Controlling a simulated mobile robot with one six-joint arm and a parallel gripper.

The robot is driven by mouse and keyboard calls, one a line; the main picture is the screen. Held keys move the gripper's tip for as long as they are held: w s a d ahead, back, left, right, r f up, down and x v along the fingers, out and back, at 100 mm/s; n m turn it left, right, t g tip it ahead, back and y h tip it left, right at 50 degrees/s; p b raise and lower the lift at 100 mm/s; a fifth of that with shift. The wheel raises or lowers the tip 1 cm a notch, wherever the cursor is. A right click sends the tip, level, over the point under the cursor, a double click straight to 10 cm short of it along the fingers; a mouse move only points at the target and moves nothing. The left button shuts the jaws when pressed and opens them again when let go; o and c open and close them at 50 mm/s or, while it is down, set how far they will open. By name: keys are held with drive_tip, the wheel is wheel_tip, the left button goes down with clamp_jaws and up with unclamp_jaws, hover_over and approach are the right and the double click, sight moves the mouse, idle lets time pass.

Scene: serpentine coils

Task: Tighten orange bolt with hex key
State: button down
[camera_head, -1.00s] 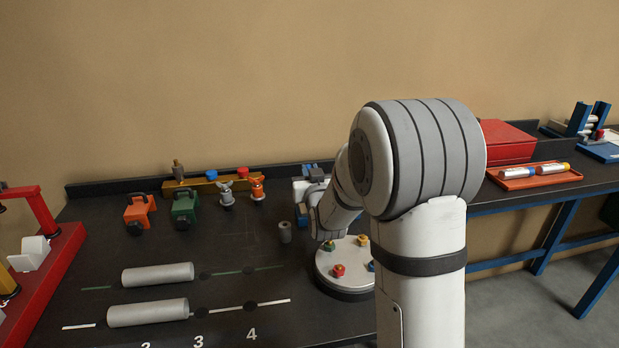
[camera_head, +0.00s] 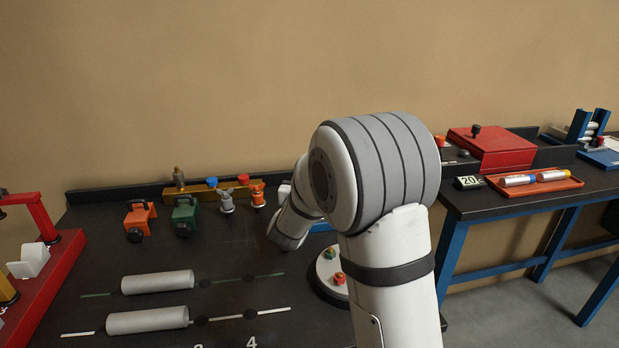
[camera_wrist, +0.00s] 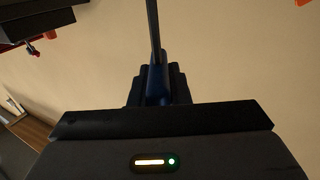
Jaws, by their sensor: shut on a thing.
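My gripper (camera_wrist: 155,88) shows in the wrist view, shut on a dark blue handle with a thin dark shaft, seemingly the hex key (camera_wrist: 157,72). The shaft runs up out of the picture, so its tip is hidden. In the head view my arm hides the gripper and the tool. A round white plate (camera_head: 323,268) with a dark base stands on the bench, mostly behind my arm. A green bolt (camera_head: 331,252) and a red bolt (camera_head: 339,278) show on it. I cannot make out the orange bolt; my arm covers that part of the plate.
Orange (camera_head: 139,216) and green (camera_head: 185,212) clamp-like blocks and two valve-like pieces stand at the bench's back. Two grey cylinders (camera_head: 157,282) lie at the front left. A red frame (camera_head: 50,240) is at far left. An orange tray (camera_head: 535,181) sits on the right bench.

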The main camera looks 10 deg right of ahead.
drive_tip(key=shift+r+m+g+h+p, duration=0.15)
drive_tip(key=shift+m+g+h+p, duration=0.55)
drive_tip(key=shift+h, duration=0.4)
drive_tip(key=shift+m+g+h, duration=0.3)
drive_tip(key=shift+m+h, duration=0.3)
drive_tip(key=shift+m+g+h+p, duration=1.1)
drive_tip(key=shift+g+h, duration=0.1)
drive_tip(key=shift+h, duration=0.1)
drive_tip(key=shift+m+g+h+p, duration=0.4)
drive_tip(key=shift+m+g+h, duration=0.1)
drive_tip(key=shift+g, duration=0.1)
drive_tip(key=shift+m+g+h+p, duration=0.9)
drive_tip(key=shift+m+g+h, duration=0.3)
drive_tip(key=shift+m+g, duration=0.75)
drive_tip(key=shift+n+g, duration=0.25)
drive_tip(key=shift+n, duration=0.1)
drive_tip(key=shift+r+p, duration=1.3)
drive_tip(key=shift+r, duration=0.35)
